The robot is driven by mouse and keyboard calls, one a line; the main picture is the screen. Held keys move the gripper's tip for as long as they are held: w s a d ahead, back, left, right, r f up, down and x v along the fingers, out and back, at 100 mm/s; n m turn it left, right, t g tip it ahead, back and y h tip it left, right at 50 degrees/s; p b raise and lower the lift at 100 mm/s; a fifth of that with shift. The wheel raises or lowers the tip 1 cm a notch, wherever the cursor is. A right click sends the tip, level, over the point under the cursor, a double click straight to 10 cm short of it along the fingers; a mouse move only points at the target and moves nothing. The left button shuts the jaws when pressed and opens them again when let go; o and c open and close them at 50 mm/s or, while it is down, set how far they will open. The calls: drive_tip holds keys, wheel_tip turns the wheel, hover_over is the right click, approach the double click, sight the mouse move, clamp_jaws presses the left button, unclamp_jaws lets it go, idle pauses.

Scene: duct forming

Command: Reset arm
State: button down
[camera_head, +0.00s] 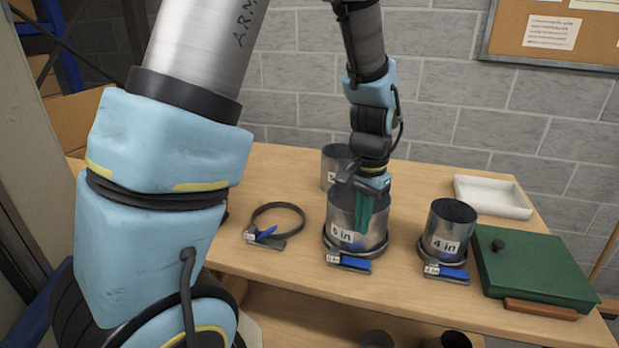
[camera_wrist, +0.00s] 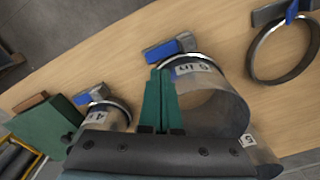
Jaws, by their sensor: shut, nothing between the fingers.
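My gripper (camera_head: 364,212) has green fingers that are closed together with nothing between them. It points down in front of the metal duct labelled "6 in" (camera_head: 343,209) in the head view. In the wrist view, the closed fingers (camera_wrist: 159,100) overlap the edge of that duct (camera_wrist: 215,105). I cannot tell whether they touch it. My arm comes down from above, and a nearer part of it covers much of the left of the head view.
The wooden table (camera_head: 290,175) also holds a "4 in" duct (camera_head: 450,228) with a clamp, a loose clamp ring (camera_head: 278,218), a duct behind (camera_head: 334,165), a green case (camera_head: 535,268) and a white tray (camera_head: 492,197). Bare tabletop lies at the back left.

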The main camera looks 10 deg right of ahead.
drive_tip(key=a+r+n, duration=0.1)
drive_tip(key=a+n, duration=0.2)
drive_tip(key=a, duration=0.5)
drive_tip(key=a+r+n+t, duration=0.1)
drive_tip(key=a+r+n, duration=0.1)
drive_tip(key=a, duration=0.6)
drive_tip(key=w+a+r+n, duration=0.1)
drive_tip(key=a+n, duration=0.3)
drive_tip(key=a, duration=0.5)
drive_tip(key=shift+r+n+t, duration=0.3)
drive_tip(key=shift+r, duration=0.3)
